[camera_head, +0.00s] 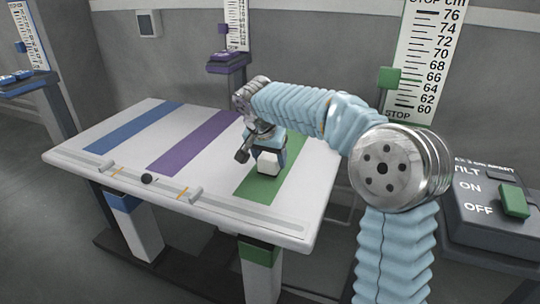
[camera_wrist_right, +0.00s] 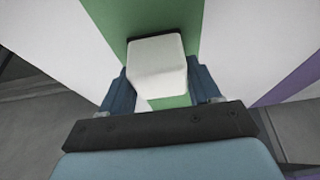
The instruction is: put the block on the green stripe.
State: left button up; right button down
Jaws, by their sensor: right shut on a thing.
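The white block (camera_head: 268,163) is between the fingers of my right gripper (camera_head: 268,156), over the green stripe (camera_head: 256,188) of the white table. In the right wrist view the block (camera_wrist_right: 157,68) sits between the two blue fingers of the gripper (camera_wrist_right: 160,90), with the green stripe (camera_wrist_right: 141,19) behind and below it. My right gripper is shut on the block. I cannot tell whether the block touches the table or hangs just above it. My left gripper is not in view.
The white table (camera_head: 120,138) also has a blue stripe (camera_head: 135,127) and a purple stripe (camera_head: 194,142). A track with a dark ball (camera_head: 147,178) runs along its front edge. A control box (camera_head: 490,212) with a green switch stands at the right, and height scales (camera_head: 428,50) stand behind.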

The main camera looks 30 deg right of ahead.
jog(key=shift+c, duration=1.2)
grip_release()
jog(key=shift+r, duration=0.2)
jog(key=p+v, duration=0.2)
jog(key=v, duration=1)
jog(key=shift+s, duration=0.1)
